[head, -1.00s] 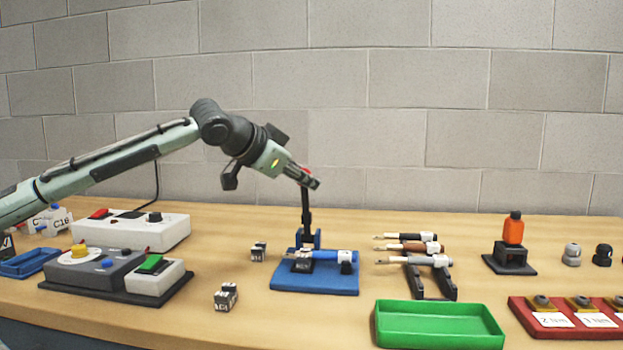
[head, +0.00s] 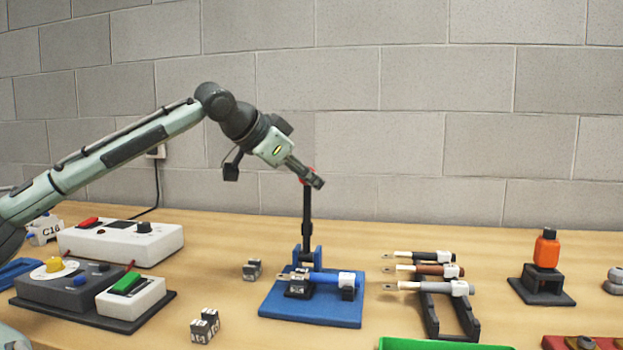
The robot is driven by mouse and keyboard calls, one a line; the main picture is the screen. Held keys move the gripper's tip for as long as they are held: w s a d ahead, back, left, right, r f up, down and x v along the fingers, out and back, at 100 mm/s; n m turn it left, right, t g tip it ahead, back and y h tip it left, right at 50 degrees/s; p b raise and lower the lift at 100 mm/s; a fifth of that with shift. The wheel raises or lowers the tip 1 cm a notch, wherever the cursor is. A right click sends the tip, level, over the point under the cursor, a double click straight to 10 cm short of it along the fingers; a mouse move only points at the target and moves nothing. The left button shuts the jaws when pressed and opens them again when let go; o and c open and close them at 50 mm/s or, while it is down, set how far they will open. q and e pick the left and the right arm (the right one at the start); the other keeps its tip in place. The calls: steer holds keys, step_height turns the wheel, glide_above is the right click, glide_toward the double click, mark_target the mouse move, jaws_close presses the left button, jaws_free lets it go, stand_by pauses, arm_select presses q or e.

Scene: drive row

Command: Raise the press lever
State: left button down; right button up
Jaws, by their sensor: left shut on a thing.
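The press is a blue base plate (head: 312,312) with a black lever (head: 307,215) standing close to upright at its back. A bit of red shows at the lever's top, mostly covered by my gripper. My left gripper (head: 317,182) is shut on the lever's top end, reaching in from the upper left. A blue-handled tool (head: 325,279) lies across the press, its metal tip to the left over a small black block. My right gripper is not in view.
Several drivers lie on a black rack (head: 440,312) to the right. A green tray (head: 440,344) is at the front edge. An orange bottle (head: 546,250) stands on a black stand. Small black cubes (head: 252,270) and a grey control box (head: 75,285) are to the left.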

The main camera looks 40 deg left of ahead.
arm_select(q)
steer(key=shift+a+r, duration=0.25)
steer(key=shift+r, duration=0.2)
steer(key=c, duration=1.2)
jaws_free()
steer(key=shift+a, duration=0.1)
steer(key=shift+o, duration=0.2)
steer(key=shift+f, duration=0.15)
steer(key=shift+s+d, duration=0.15)
steer(key=shift+d, duration=0.05)
steer(key=v, duration=1.1)
steer(key=shift+s+r, duration=0.25)
steer(key=shift+s, duration=0.1)
